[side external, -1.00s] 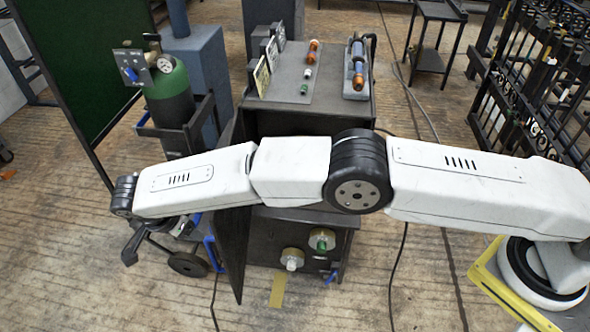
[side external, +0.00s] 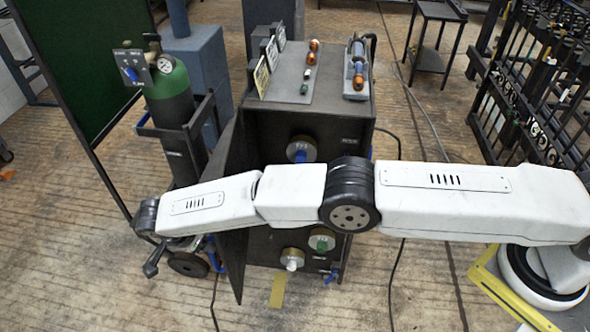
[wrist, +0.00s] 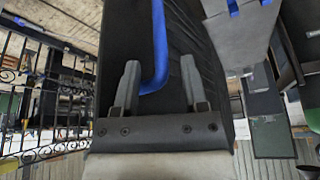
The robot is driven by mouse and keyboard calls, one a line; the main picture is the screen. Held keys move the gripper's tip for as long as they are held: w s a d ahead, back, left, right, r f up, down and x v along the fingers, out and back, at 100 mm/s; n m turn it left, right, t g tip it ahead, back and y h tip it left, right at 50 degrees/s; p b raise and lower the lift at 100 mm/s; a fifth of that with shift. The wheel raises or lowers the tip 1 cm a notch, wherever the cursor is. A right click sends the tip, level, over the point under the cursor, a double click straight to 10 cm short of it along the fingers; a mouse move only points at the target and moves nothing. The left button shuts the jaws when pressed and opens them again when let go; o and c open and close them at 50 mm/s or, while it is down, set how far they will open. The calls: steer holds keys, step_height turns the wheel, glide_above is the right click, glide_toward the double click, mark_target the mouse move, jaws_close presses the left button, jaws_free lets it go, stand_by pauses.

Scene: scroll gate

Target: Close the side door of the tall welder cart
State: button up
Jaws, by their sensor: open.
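The tall welder cart (side external: 352,130) is a dark box in the middle of the side view. Its dark side door (side external: 234,268) stands open, swung out to the left. A blue handle (side external: 215,257) is on the door's left face, partly hidden by my arm. My gripper (side external: 152,268) is left of the door, low, and mostly hidden under my wrist. In the wrist view my gripper (wrist: 159,75) is open, with its fingers apart. The blue handle (wrist: 158,45) runs down between the fingers in the picture, against the dark door panel (wrist: 190,35). I cannot tell whether they touch.
A green gas cylinder (side external: 170,98) on a dark trolley stands left of the cart, close to my gripper. A green screen (side external: 80,50) is behind it. A black iron gate (side external: 540,95) is at right. Cables cross the floor; the front-left floor is clear.

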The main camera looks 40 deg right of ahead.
steer(key=shift+x, duration=1.8)
jaws_close()
steer(key=shift+r, duration=0.1)
